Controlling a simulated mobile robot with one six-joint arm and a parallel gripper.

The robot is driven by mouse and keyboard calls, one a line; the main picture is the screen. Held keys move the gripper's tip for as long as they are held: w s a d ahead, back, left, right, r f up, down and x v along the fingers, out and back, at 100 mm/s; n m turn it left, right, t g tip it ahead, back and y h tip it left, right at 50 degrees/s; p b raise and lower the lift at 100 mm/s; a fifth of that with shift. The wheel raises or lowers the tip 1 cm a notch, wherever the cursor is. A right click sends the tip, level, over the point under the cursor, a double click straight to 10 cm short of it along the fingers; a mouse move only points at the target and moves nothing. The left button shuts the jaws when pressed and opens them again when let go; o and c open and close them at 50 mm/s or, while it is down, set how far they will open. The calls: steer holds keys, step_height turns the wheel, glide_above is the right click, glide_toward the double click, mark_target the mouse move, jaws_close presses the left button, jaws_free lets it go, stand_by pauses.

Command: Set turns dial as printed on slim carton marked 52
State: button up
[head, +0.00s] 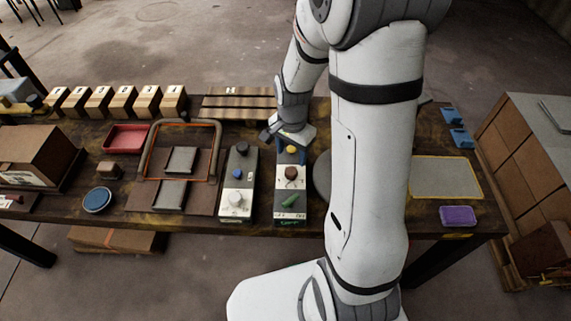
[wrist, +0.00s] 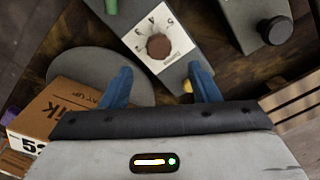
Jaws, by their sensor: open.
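The brown dial (head: 291,173) sits on a light control panel (head: 281,188), between a yellow knob (head: 292,150) and a green one (head: 289,201).
A second panel (head: 239,185) with white, blue and black knobs stands left of the first. A grey round plate (wrist: 98,75) lies beside the panel. Trays, numbered wooden blocks (head: 123,103) and a purple block (head: 457,215) are on the table. My arm hides part of the table.

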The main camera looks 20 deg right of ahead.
mark_target(291, 170)
step_height(291, 170, down, 7)
steer(key=shift+w+f, duration=0.1)
stand_by(0.3)
